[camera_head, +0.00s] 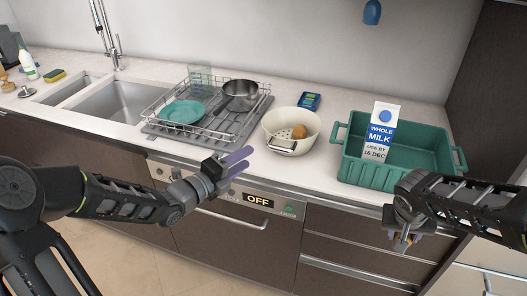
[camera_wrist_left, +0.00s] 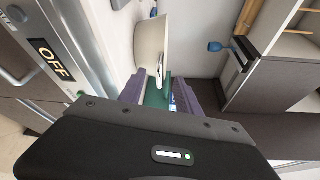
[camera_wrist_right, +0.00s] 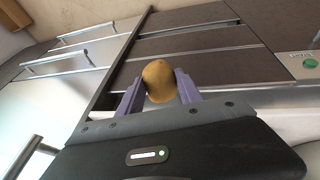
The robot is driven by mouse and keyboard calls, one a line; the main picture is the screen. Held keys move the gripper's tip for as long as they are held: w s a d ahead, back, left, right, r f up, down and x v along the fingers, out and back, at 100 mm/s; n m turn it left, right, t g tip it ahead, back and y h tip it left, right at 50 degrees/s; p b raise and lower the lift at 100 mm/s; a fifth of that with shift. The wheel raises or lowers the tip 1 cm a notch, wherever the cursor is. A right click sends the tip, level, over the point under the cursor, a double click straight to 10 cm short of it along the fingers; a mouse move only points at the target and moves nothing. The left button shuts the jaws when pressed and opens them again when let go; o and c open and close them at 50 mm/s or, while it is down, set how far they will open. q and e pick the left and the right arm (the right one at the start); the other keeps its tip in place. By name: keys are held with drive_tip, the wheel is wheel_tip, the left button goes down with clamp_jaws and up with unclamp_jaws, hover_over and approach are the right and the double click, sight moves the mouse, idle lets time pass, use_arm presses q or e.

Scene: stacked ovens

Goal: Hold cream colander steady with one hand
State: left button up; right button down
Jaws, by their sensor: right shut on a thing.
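The cream colander (camera_head: 272,127) stands upright on the counter, with a brown potato-like item (camera_head: 299,131) inside and a metal-looking handle (camera_head: 283,147) at its front. My left gripper (camera_head: 246,160) is open and empty, its purple fingers just left of the colander and pointing towards it. In the left wrist view the colander (camera_wrist_left: 151,42) and its handle lie ahead of the spread fingers (camera_wrist_left: 163,88), apart from them. My right gripper (camera_wrist_right: 160,88) is shut on a rounded brown potato-like item (camera_wrist_right: 159,79), in front of the drawers below the counter edge.
A green crate (camera_head: 375,175) with a milk carton (camera_head: 380,135) stands right of the colander. A dish rack (camera_head: 160,131) with a teal plate (camera_head: 183,112) and a pan (camera_head: 240,92) is at left. A blue packet (camera_head: 310,101) lies behind. Bare counter lies between colander and crate.

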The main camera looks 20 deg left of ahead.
sight(270, 141)
use_arm(q)
drive_tip(key=p+x, duration=0.1)
drive_tip(key=x, duration=1)
drive_tip(key=shift+w+d+p, duration=0.1)
drive_tip(key=shift+w+p, duration=0.15)
drive_tip(key=shift+p, duration=0.05)
use_arm(e)
drive_tip(key=shift+r, duration=0.8)
use_arm(q)
drive_tip(key=shift+c, duration=0.6)
drive_tip(key=shift+s+f, duration=0.1)
clamp_jaws()
